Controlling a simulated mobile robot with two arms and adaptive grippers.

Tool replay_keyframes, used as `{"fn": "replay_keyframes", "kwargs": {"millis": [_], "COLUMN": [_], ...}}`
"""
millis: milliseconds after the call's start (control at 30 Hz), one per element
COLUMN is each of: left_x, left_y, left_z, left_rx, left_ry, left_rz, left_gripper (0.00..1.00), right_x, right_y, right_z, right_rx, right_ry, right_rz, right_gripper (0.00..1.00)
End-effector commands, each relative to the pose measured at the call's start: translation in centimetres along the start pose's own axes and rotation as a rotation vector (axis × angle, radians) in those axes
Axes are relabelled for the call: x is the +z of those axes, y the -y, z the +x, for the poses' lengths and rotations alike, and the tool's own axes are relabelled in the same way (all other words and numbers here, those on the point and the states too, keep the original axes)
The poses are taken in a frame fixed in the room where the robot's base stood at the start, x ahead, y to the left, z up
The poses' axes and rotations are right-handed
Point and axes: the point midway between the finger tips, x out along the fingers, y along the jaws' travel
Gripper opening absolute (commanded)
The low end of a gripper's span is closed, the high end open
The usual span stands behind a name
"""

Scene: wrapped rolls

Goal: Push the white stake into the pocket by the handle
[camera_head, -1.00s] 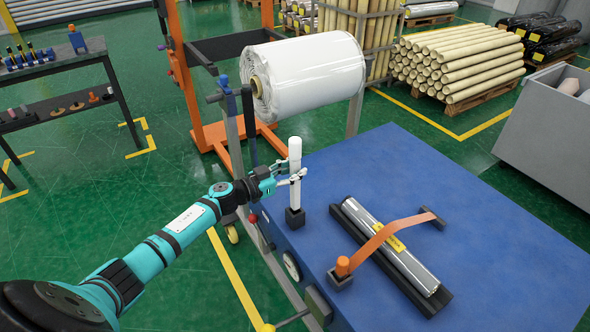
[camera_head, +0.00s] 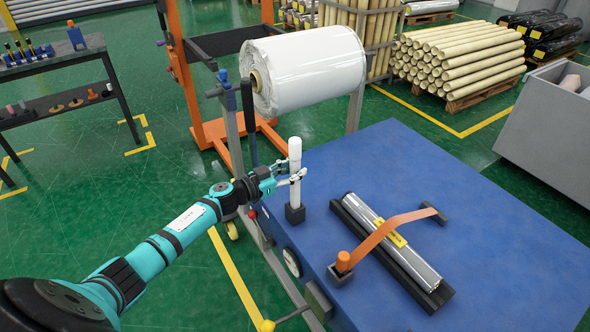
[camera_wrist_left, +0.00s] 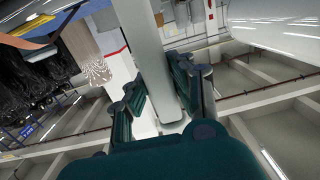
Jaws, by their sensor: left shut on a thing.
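The white stake (camera_head: 295,175) stands upright at the near left corner of the blue table. Its lower end meets the black pocket block (camera_head: 295,214); how deep it sits inside is hidden. My left gripper (camera_head: 288,178) is shut on the stake around its middle, above the block. In the left wrist view the stake (camera_wrist_left: 145,50) runs between the two fingers (camera_wrist_left: 155,95). A black upright handle (camera_head: 248,115) rises just left of the stake. My right gripper is not in view.
The blue table (camera_head: 480,190) carries a wrapped silver roll (camera_head: 365,220) in a black cradle under an orange strap (camera_head: 385,235). A large white wrapped roll (camera_head: 310,72) hangs behind the stake. An orange frame (camera_head: 180,75) stands behind, and a grey bin (camera_head: 545,125) at right.

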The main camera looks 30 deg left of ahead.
Motion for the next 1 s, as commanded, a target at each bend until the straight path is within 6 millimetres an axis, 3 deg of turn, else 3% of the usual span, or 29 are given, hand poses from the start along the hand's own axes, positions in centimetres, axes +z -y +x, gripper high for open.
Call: {"fn": "replay_keyframes", "kwargs": {"millis": [1000], "left_x": [2.5], "left_y": [0.0], "left_z": [0.2], "left_rx": [0.0], "left_ry": [-0.002], "left_rz": [0.001], "left_gripper": [0.0], "right_x": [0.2], "right_y": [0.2], "right_z": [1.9], "right_rx": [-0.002], "right_ry": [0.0], "right_rz": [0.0], "right_gripper": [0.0]}}
